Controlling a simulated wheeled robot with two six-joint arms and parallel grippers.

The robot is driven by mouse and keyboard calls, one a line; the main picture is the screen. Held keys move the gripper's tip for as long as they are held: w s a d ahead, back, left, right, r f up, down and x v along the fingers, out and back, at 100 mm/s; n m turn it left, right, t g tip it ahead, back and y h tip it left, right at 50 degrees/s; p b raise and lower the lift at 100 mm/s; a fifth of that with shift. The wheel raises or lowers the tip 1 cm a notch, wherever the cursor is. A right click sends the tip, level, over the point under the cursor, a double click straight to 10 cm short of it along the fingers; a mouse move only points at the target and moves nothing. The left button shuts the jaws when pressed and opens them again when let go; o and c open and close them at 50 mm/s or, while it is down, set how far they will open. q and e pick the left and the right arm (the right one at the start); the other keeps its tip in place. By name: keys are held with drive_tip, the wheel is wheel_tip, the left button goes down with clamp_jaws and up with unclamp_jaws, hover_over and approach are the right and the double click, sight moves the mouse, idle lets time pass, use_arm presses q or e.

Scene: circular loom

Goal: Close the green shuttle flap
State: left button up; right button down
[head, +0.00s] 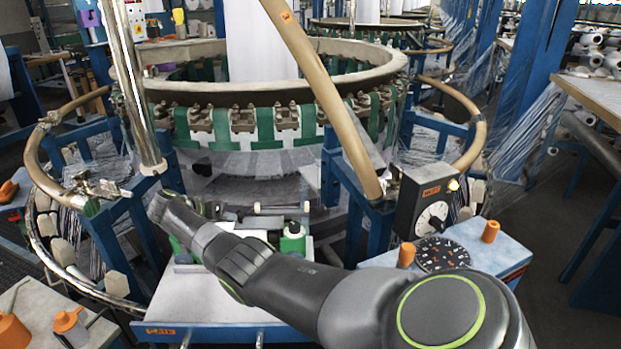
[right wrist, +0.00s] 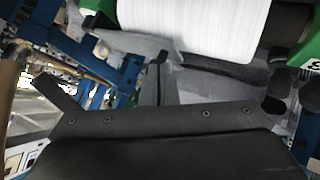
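In the right wrist view, green shuttle parts (right wrist: 305,42) stand either side of the large white spool (right wrist: 195,30). I cannot make out the flap or whether it is open. My right gripper (head: 218,211) is mostly hidden behind its own wrist, left of the shuttle. Its dark body crosses the lower right wrist view, close below the spool. Its finger gap is not clear. My left gripper is not in view.
The loom's large ring (head: 375,72) rises behind. A slanted tan tube (head: 325,95) and a metal post (head: 132,90) flank the work area. A control box with a dial (head: 428,208) stands at right. An orange-handled tool (head: 70,322) lies at lower left.

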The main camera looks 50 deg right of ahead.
idle(0.6)
drive_tip(key=shift+r+p, duration=0.75)
drive_tip(key=shift+a+f, duration=0.1)
